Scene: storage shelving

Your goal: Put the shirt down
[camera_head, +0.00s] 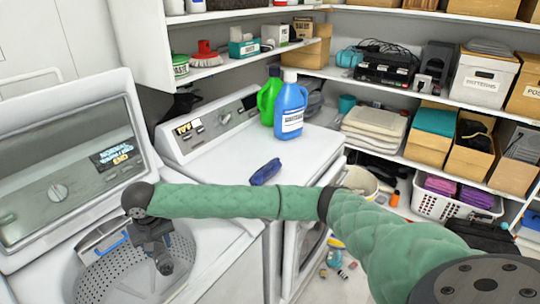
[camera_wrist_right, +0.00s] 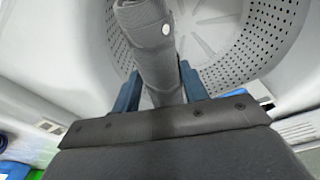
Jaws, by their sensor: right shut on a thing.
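My right gripper (camera_wrist_right: 158,85) is shut on a grey rolled shirt (camera_wrist_right: 150,45) with a small button. The shirt stands between the two blue fingers in the right wrist view. The perforated drum of the open washing machine (camera_wrist_right: 255,50) lies behind and below it. In the head view my right gripper (camera_head: 160,250) hangs over the drum opening of the washing machine (camera_head: 38,225) at lower left. I cannot clearly tell the shirt from the dark gripper there. My left gripper is not in view.
A dark blue folded cloth (camera_head: 265,172) lies on the white machine (camera_head: 225,155) to the right. A green bottle (camera_head: 268,98) and a blue bottle (camera_head: 290,108) stand behind it. Shelves (camera_head: 405,155) with boxes line the back. Small items litter the floor.

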